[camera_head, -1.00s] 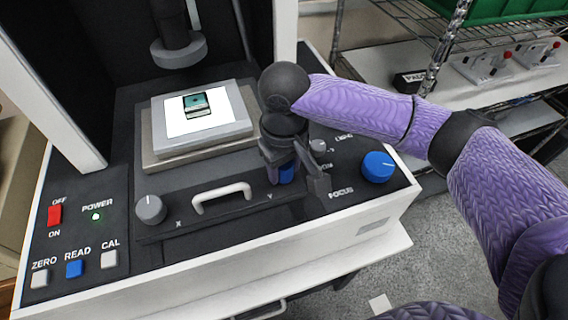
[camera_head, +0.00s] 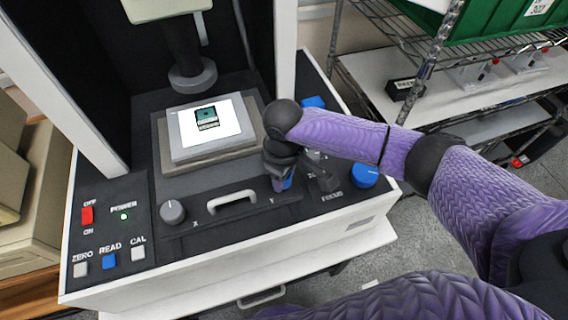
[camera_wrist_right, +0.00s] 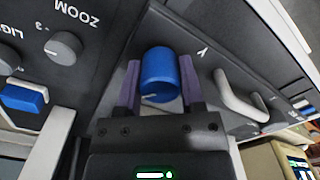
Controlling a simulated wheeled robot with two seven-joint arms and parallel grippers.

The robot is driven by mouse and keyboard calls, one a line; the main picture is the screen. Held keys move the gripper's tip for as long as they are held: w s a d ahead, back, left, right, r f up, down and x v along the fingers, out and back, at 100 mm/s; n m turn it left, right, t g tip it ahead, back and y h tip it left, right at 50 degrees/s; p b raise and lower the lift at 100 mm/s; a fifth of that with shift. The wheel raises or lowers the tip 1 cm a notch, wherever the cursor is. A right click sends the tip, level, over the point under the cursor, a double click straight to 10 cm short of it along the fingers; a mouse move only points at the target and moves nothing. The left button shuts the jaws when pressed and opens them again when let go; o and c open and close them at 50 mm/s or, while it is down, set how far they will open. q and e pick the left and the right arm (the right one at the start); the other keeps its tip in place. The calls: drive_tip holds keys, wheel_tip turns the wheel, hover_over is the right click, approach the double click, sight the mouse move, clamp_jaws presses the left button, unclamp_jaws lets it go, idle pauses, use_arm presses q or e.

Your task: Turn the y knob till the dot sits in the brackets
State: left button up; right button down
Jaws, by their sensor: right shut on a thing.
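The blue Y knob (camera_head: 288,180) is on the front strip of the machine, right of the letter Y. My right gripper (camera_head: 280,178) reaches down onto it and is shut on it. In the right wrist view, the blue knob (camera_wrist_right: 159,75) sits between the two fingers, one on each side. A notch shows near its lower edge. On the stage, a white lit plate (camera_head: 232,128) carries a small dark and teal part (camera_head: 207,117). No dot or brackets can be made out. My left gripper is not in view.
A grey X knob (camera_head: 172,212) and a handle (camera_head: 230,203) are left of the Y knob. A blue focus knob (camera_head: 365,175) is to the right. A grey zoom knob (camera_wrist_right: 64,46) shows in the wrist view. A vertical lens column (camera_head: 191,75) hangs over the stage.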

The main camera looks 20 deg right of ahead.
drive_tip(key=shift+r+n+p, duration=0.1)
drive_tip(key=shift+n+p, duration=0.5)
drive_tip(key=shift+n, duration=0.4)
drive_tip(key=shift+n+p, duration=0.3)
drive_tip(key=shift+n, duration=0.3)
drive_tip(key=shift+c, duration=1.1)
unclamp_jaws()
